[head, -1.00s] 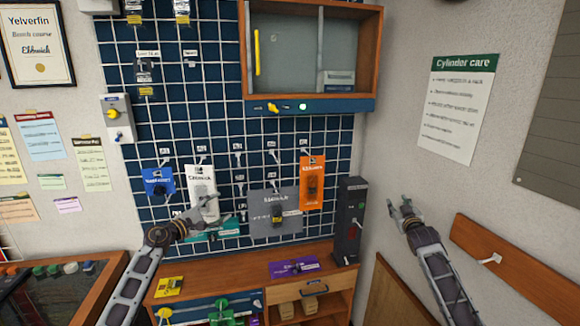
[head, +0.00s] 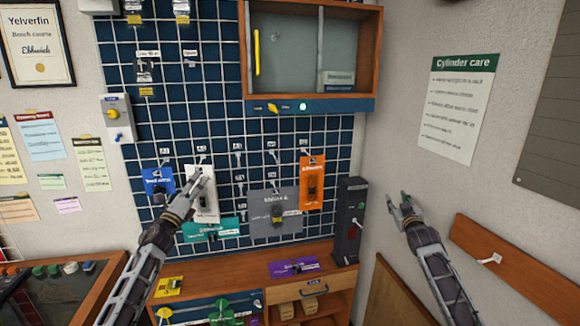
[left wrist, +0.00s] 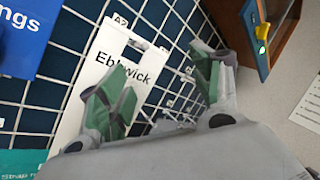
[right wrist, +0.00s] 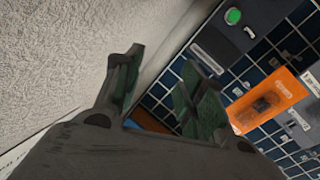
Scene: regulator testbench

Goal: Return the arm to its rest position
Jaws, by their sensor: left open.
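My left gripper (head: 193,187) is raised in front of the white Ebbwick card on the wall grid. In the left wrist view its green-padded fingers (left wrist: 160,85) are spread apart with nothing between them, and the white card (left wrist: 100,70) shows behind. In the head view the white card (head: 207,207) is partly covered by this gripper. I cannot tell whether they touch. My right gripper (head: 399,203) is up in front of the bare wall at the right. In the right wrist view its fingers (right wrist: 160,85) are apart and empty.
Blue (head: 158,182), teal (head: 222,229), grey (head: 262,212) and orange (head: 312,180) cards hang on the blue grid. A dark upright box (head: 350,225) stands on the wooden bench (head: 240,268). A wall cabinet (head: 375,60) hangs above. A wooden rail (head: 520,270) is at the right.

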